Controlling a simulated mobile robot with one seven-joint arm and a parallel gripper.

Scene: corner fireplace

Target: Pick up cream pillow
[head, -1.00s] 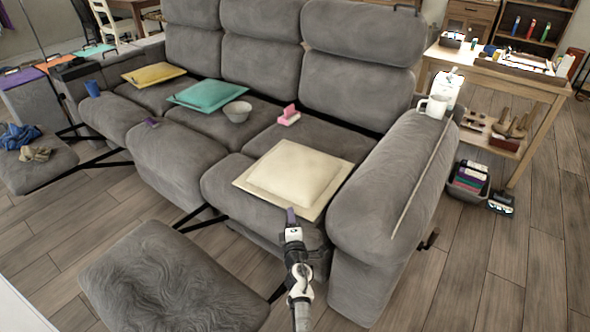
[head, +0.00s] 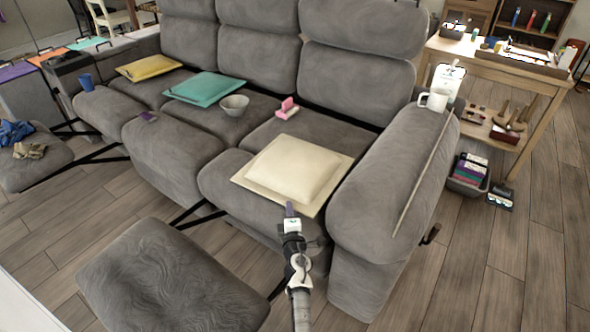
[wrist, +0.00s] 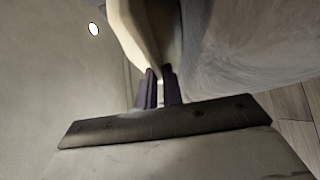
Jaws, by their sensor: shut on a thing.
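The cream pillow (head: 293,168) lies on the right seat of the grey sofa, its flat border around a raised middle. My gripper (head: 290,209) is at the pillow's front edge, in front of the seat. In the wrist view the purple fingers of my gripper (wrist: 158,88) are close together on the edge of the cream pillow (wrist: 138,38). The pillow's front border looks slightly raised toward the gripper. The part between the fingers is mostly hidden.
A pink object (head: 287,108), a grey bowl (head: 234,105), a teal pillow (head: 206,89) and a yellow pillow (head: 149,67) lie on the seats. A raised footrest (head: 165,280) stands front left.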

